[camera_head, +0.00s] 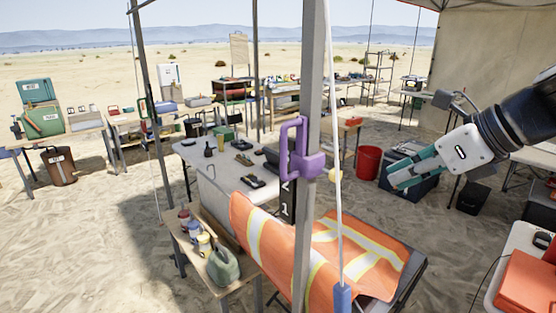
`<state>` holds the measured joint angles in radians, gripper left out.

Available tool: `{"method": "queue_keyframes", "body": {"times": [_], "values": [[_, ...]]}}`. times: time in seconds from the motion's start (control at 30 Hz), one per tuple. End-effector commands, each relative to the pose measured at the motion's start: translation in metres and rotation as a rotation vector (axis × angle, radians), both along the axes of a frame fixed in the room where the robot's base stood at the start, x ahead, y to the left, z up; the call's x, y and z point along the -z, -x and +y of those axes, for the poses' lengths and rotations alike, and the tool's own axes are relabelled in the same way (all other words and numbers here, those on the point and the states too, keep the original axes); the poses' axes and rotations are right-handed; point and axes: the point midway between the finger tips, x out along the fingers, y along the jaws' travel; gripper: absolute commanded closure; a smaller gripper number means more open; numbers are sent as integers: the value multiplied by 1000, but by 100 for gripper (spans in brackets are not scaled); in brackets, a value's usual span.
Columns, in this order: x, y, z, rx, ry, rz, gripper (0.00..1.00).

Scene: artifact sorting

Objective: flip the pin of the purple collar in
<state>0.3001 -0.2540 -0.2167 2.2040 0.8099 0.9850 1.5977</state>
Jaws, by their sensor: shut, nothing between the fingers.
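The purple collar (306,164) is clamped around the grey upright pole (311,80) near the middle of the view. A purple loop handle (289,140) rises on its left side. My gripper (392,177) reaches in from the right, with teal fingers pointing left. It is shut and empty, a clear way to the right of the collar and apart from it.
A white cord (334,120) hangs along the pole down to a blue block (342,297). An orange vest (270,240) lies below. A green watering can (223,265) is on a bench at lower left.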

Motion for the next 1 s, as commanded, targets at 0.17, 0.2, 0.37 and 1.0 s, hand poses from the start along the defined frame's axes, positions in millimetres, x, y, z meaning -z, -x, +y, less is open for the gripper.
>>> {"method": "queue_keyframes", "body": {"times": [0.17,0.2,0.37,1.0], "values": [[27,-20,16,-4,-1,5,100],[32,-25,19,-4,-1,5,100],[55,-43,32,-4,-1,5,100],[55,-76,56,-1,1,0,100]]}}
